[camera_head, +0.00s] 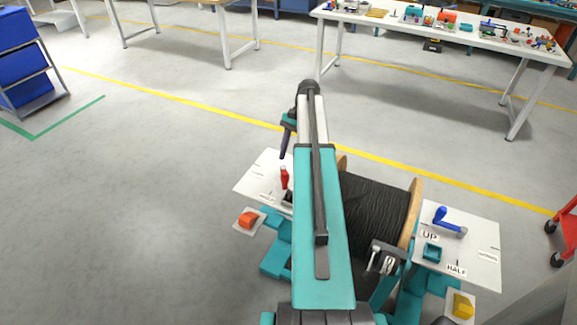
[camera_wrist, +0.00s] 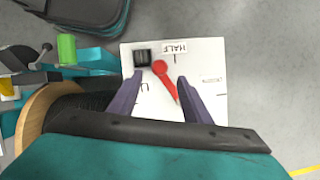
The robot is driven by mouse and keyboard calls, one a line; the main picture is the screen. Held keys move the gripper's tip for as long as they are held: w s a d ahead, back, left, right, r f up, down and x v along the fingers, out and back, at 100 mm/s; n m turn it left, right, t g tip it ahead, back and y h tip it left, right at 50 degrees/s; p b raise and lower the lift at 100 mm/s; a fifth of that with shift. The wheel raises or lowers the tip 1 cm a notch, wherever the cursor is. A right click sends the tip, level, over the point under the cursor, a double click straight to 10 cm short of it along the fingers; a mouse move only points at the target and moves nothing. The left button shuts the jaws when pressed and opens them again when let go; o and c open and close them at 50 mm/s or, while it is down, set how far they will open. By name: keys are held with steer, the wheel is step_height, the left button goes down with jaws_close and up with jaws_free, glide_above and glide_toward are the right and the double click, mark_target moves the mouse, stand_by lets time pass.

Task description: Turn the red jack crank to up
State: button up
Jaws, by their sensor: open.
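The red crank (camera_head: 284,177) stands on a white plate (camera_head: 250,184) at the left side of the cable reel. In the wrist view the red crank (camera_wrist: 165,78) has a round end near a black block and a thin end slanting down and right. The plate (camera_wrist: 208,62) bears a HALF label (camera_wrist: 175,48), a partly hidden label below the crank, and a sideways label at the right, too small to read surely. My gripper (camera_wrist: 160,76) is open, its two dark fingers on either side of the crank with gaps. In the head view my gripper (camera_head: 283,154) is above the crank.
The black cable reel (camera_head: 375,215) on its teal stand is right of my arm. A second plate (camera_head: 483,240) with a blue crank (camera_head: 448,220) lies beyond it. An orange block (camera_head: 248,218) is by the left plate. Open floor lies left.

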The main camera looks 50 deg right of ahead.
steer(key=shift+v, duration=2.6)
